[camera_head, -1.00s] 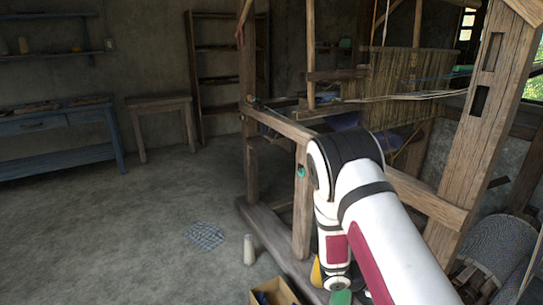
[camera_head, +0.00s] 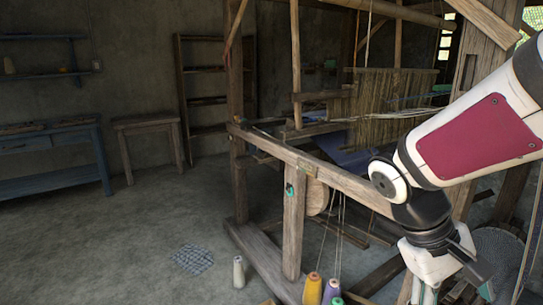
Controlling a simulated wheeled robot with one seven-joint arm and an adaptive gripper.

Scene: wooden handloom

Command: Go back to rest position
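My arm enters from the right edge and bends down in front of the loom's right side. My gripper (camera_head: 455,284) hangs at the lower right, partly cut off by the bottom edge. Its fingertips are not clear, so I cannot tell whether it is open or holds anything. The wooden handloom (camera_head: 293,233) stands behind it, with warp threads (camera_head: 392,95) stretched at the back. My arm hides part of the loom's right side.
Yellow (camera_head: 313,289) and purple (camera_head: 331,291) thread cones stand at the loom's foot. A pale cone (camera_head: 239,272) and a checked cloth (camera_head: 193,259) are on the floor. A blue table (camera_head: 60,183) and a wooden stool (camera_head: 148,124) stand left. The left floor is mostly clear.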

